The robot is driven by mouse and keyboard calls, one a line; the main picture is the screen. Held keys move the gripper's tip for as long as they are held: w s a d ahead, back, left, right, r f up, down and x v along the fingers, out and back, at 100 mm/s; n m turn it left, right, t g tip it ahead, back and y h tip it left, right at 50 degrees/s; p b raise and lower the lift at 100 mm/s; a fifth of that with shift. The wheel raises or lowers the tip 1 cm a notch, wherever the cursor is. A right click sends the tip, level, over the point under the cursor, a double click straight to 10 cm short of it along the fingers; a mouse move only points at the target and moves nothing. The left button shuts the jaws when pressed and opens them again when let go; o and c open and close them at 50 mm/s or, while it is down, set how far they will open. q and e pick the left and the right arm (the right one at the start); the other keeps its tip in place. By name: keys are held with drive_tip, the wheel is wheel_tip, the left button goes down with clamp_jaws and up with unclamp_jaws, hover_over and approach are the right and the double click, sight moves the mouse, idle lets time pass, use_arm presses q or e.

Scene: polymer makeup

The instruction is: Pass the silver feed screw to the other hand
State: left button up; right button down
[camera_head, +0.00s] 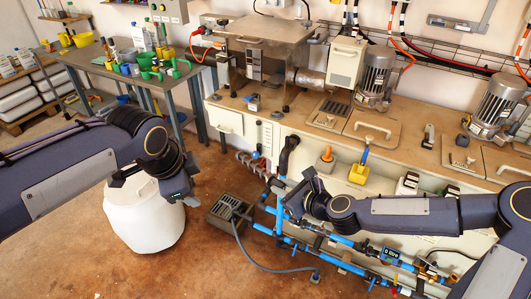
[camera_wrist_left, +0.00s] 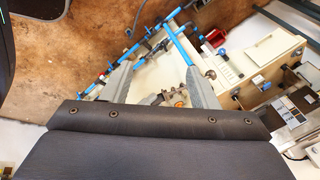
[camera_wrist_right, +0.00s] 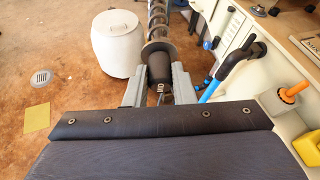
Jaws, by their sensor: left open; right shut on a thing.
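The silver feed screw (camera_wrist_right: 157,20) shows in the right wrist view as a spiral shaft with a round flange and a dark grip end. My right gripper (camera_wrist_right: 158,82) is shut on that dark end, and the spiral points away from the fingers. In the head view the screw (camera_head: 252,164) reaches up and left from the right gripper (camera_head: 283,193), in front of the cabinet. My left gripper (camera_wrist_left: 161,78) is open and empty in the left wrist view. In the head view its wrist is at the left, above the white drum; its fingertips are hard to make out.
A white drum (camera_head: 145,222) stands on the floor below my left wrist. The workbench (camera_head: 400,140) with motors lies behind the right arm. Blue pipes (camera_head: 345,262) and a grey box (camera_head: 231,212) are low in front of it.

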use_arm(q)
drive_tip(key=w+d+m, duration=0.6)
drive_tip(key=w, duration=0.1)
drive_tip(key=m+t+y, duration=0.1)
drive_tip(key=m+y, duration=0.1)
drive_tip(key=m, duration=0.5)
approach(262, 167)
drive_tip(key=x, duration=1)
drive_tip(key=shift+f, duration=0.2)
drive_tip(key=c, duration=1.1)
drive_tip(key=shift+d+r, duration=0.1)
drive_tip(key=shift+c, duration=0.3)
use_arm(e)
drive_tip(key=c, duration=1.3)
unclamp_jaws()
drive_tip(key=shift+o, duration=0.8)
